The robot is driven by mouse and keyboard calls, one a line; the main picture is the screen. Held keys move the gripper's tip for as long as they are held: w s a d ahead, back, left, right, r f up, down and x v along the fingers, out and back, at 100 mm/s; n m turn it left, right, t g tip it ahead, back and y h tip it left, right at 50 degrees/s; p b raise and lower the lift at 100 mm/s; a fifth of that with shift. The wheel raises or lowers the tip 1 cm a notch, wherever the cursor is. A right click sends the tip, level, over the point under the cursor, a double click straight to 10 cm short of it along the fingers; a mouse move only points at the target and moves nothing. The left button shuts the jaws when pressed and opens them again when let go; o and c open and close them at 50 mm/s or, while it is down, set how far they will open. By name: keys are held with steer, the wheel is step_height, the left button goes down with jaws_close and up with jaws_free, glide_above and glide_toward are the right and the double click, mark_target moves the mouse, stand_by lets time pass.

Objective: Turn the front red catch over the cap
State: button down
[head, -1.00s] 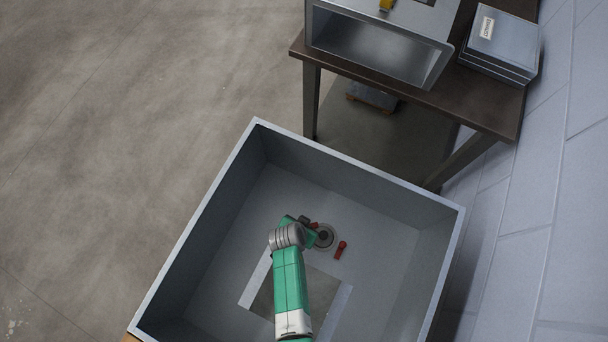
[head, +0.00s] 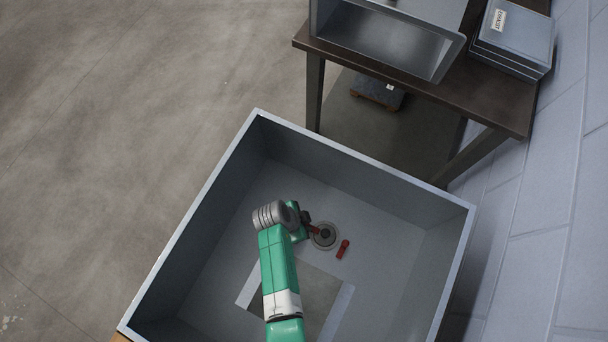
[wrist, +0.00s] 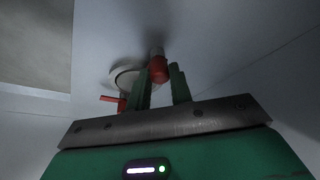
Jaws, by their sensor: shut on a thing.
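The round cap (head: 324,236), a grey disc with a dark centre, sits on the inner floor of the large grey duct box; it also shows in the wrist view (wrist: 122,76), partly behind a finger. One red catch (head: 314,231) is at the cap's left edge in the head view. My gripper (head: 306,222) is shut on this catch, whose red end (wrist: 158,69) shows between the fingers (wrist: 163,82) in the wrist view. The other red catch (head: 342,249) lies to the cap's right, pointing away from it. Whether the held catch overlaps the cap is unclear.
High box walls (head: 365,170) surround my arm. A rectangular opening (head: 300,290) lies in the box floor near the cap. A dark table (head: 480,90) with a grey duct piece (head: 385,45) and stacked grey cases (head: 512,35) stands behind.

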stand_by(0.4)
steer(key=c, duration=1.3)
jaws_free()
steer(key=shift+o, duration=0.2)
steer(key=p+v, duration=0.3)
steer(key=v, duration=0.4)
steer(key=shift+r, duration=0.4)
steer(key=shift+a, duration=0.1)
